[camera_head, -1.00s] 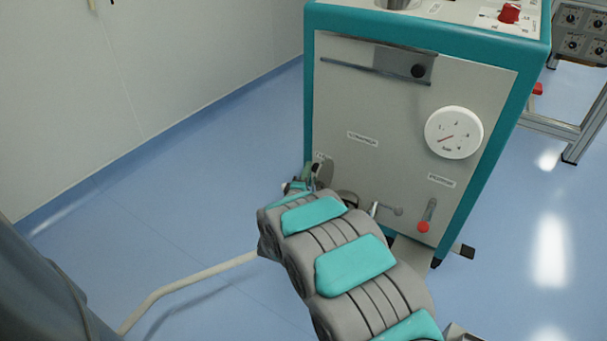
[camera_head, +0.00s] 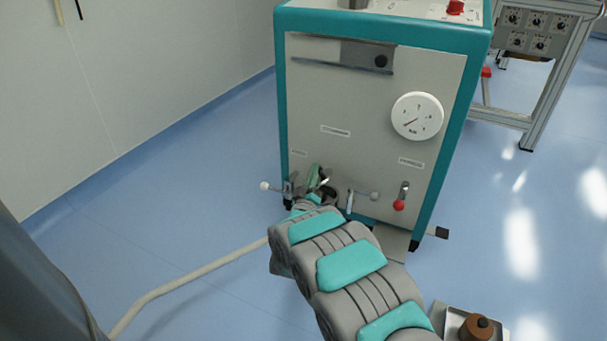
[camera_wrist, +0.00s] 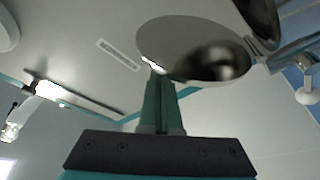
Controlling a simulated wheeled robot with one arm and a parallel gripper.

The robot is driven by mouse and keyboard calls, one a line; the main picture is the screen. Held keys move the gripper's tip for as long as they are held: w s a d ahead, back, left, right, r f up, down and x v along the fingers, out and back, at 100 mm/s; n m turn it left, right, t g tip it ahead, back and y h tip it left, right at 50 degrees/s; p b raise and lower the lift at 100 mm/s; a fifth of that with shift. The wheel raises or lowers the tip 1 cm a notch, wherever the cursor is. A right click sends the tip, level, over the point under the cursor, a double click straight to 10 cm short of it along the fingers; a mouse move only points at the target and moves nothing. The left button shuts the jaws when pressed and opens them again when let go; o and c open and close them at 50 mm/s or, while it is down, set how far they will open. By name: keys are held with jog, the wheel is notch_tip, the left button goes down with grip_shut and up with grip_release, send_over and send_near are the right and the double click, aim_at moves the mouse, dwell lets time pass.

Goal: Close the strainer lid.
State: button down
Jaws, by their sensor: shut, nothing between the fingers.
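The strainer shows in the wrist view as a flat, shiny round lid (camera_wrist: 185,45) joined by a hinge at its right to a darker round part (camera_wrist: 262,14), cut off by the top edge. The lid stands open, swung away from that part. My gripper (camera_wrist: 154,66) is shut and empty, its green fingertips at the lid's lower edge; I cannot tell whether they touch. In the head view my gripper (camera_head: 315,177) is low at the machine's front, and my arm partly hides the strainer (camera_head: 327,195).
The teal-edged machine (camera_head: 350,110) has a white dial (camera_head: 417,116) and a red-knobbed lever (camera_head: 400,203). A white ball knob (camera_head: 265,186) juts out left of the strainer. A pale hose (camera_head: 190,275) crosses the floor. A metal tray (camera_head: 453,322) holds a brown object.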

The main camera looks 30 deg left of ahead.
jog(key=d+f+m, duration=0.1)
jog(key=m, duration=0.1)
jog(key=d+m+t+h+b, duration=0.1)
jog(key=shift+w+d+f+m+h, duration=0.15)
jog(key=shift+f+m+h, duration=0.15)
jog(key=shift+f+m, duration=0.1)
jog(key=d+f+m+h+b, duration=0.1)
jog(key=m, duration=0.1)
jog(key=d+f+m+b, duration=0.1)
jog(key=m, duration=0.1)
jog(key=shift+w+t+h, duration=0.1)
jog(key=shift+t+h, duration=0.3)
jog(key=shift+w+d+f+m+h+b, duration=0.1)
jog(key=shift+d+f+m+h+b, duration=0.4)
jog(key=shift+f+m, duration=0.4)
jog(key=shift+d+f, duration=0.1)
